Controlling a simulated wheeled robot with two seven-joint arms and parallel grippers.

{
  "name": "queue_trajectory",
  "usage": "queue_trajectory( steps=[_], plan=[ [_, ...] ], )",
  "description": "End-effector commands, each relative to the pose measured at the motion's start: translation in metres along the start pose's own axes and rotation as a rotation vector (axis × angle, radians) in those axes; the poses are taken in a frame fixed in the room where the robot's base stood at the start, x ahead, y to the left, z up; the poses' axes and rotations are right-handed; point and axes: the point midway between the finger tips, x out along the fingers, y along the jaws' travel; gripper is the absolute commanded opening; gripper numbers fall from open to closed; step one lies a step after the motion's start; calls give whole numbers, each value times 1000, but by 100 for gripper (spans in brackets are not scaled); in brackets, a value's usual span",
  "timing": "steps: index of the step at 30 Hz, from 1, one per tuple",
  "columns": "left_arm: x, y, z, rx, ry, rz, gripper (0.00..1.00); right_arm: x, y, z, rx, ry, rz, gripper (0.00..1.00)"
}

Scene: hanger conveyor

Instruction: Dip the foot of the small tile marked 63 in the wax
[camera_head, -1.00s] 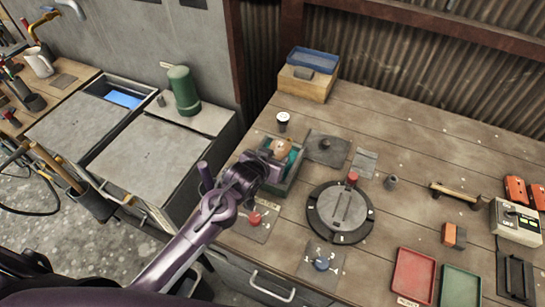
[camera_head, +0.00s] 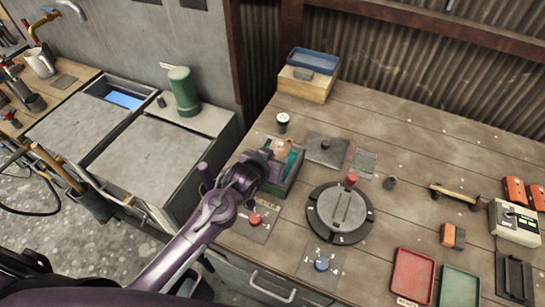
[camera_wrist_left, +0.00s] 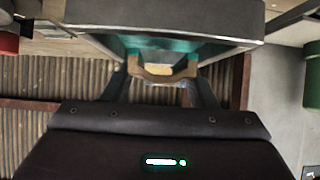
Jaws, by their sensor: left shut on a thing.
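My left gripper (camera_head: 272,160) is at the tray of teal wax (camera_head: 292,181), near the left edge of the workbench. It is shut on a small tan piece (camera_head: 282,147), which appears to be the tile; no number can be read on it. In the left wrist view the tan piece (camera_wrist_left: 163,70) sits between the two fingers, in front of the teal inside of the grey tray (camera_wrist_left: 225,28). The gripper hides most of the tile, so I cannot tell whether its foot touches the wax. My right gripper is out of view.
Right of the wax tray stand a dark plate with a knob (camera_head: 325,150) and a round dark turntable (camera_head: 340,212). A red-button plate (camera_head: 254,220) and a blue-button plate (camera_head: 321,264) lie in front. Red (camera_head: 412,277) and green (camera_head: 459,287) trays are at the right.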

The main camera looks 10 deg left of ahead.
Motion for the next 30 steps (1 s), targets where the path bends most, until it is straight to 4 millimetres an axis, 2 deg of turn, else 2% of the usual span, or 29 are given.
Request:
queue_trajectory(
  steps=[30],
  plan=[
    [-29,0,-43,0,1,0,28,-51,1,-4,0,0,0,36]
  ],
)
